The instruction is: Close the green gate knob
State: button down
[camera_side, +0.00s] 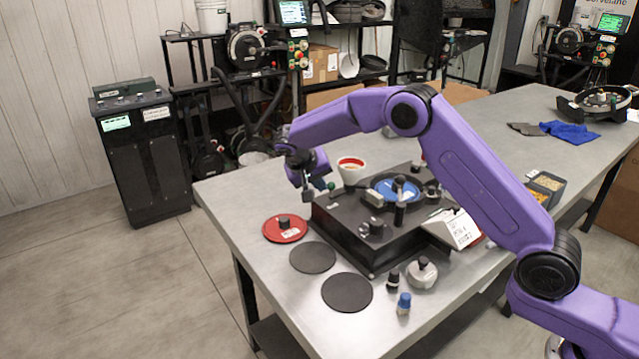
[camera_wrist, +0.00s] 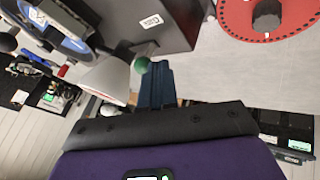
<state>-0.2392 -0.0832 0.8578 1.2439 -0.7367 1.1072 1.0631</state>
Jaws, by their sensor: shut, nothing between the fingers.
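The green gate knob (camera_wrist: 141,65) is a small round ball in the wrist view, close to the left side of my fingertips. In the side view the green knob (camera_side: 331,185) shows as a small spot at the far left end of the dark seed meter box (camera_side: 340,226), just right of my gripper (camera_side: 308,194). My gripper (camera_wrist: 156,70) is shut and empty, pointing down beside the box. I cannot tell whether a finger touches the knob. The knob's stem and gate are hidden.
A white cup with a red rim (camera_side: 350,167) stands close behind the knob. A blue disc (camera_side: 396,188) sits on the box. A red disc (camera_side: 285,227) and two black discs (camera_side: 312,257) lie at the table's left. Small knobs (camera_side: 404,304) stand in front.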

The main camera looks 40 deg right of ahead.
jog(key=s+a+r, duration=0.1)
jog(key=a+r, duration=0.7)
jog(key=a, duration=0.1)
jog(key=shift+s+a, duration=0.2)
jog(key=shift+s, duration=0.1)
jog(key=s+r+n+y, duration=0.3)
jog(key=s+n, duration=0.6)
jog(key=s, duration=1)
jog(key=s+d+f+n+g+y, duration=0.1)
jog(key=s+d, duration=0.3)
jog(key=s, duration=0.5)
jog(key=s+d+f+n+y, duration=0.1)
jog(key=s+d+f+n, duration=0.2)
jog(key=s, duration=0.5)
jog(key=s+d+f+n+g+y, duration=0.1)
jog(key=s+d+n, duration=0.3)
jog(key=s, duration=0.5)
jog(key=shift+s+d+f+g+y, duration=0.3)
jog(key=shift+f+y, duration=0.1)
jog(key=shift+y, duration=0.2)
